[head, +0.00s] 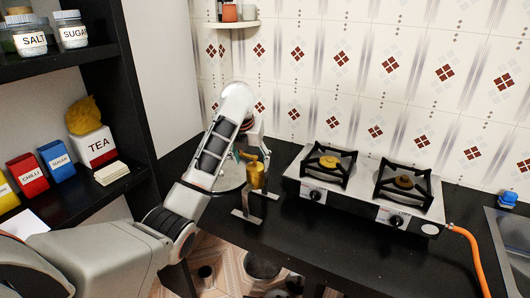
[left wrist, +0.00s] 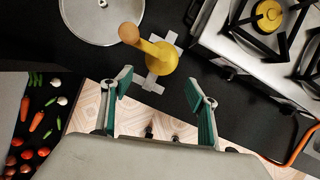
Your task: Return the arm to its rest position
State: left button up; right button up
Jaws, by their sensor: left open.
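My left arm comes in from the left and arches over the black counter. My left gripper (head: 243,155) is partly hidden behind its own arm. In the left wrist view its two green-lined fingers (left wrist: 160,102) are spread, with nothing between them. A gold-yellow cylinder-like object (head: 257,177) stands on the counter close by the gripper. In the left wrist view the same object (left wrist: 163,57) lies beyond the fingertips, apart from them. The right gripper is not in view.
A two-burner stove (head: 292,176) with an orange hose (head: 469,258) stands right of the arm. A round metal plate (left wrist: 100,20) lies beside the yellow object, near flat grey strips (head: 244,215). A dark shelf (head: 120,188) with jars and boxes rises at left. A sink (head: 514,235) is far right.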

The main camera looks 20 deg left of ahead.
pick_arm(q)
jog(key=shift+f, duration=0.1)
jog(key=s+f+n+t+y, duration=0.1)
jog(key=s+f+n+y, duration=0.1)
jog(key=s+f+n, duration=1.4)
jog(key=s+a+f+n+t+y, duration=0.1)
jog(key=s+f+n+t+y, duration=0.1)
jog(key=s+n, duration=1.4)
jog(key=s+d+f+m+t+h, duration=0.2)
jog(key=d+f+h, duration=0.4)
jog(key=d+f, duration=0.8)
notch_tip(320, 180, down, 3)
jog(key=shift+s+r+t+h, duration=0.1)
jog(key=shift+s+t+h, duration=0.35)
jog(key=shift+s, duration=0.7)
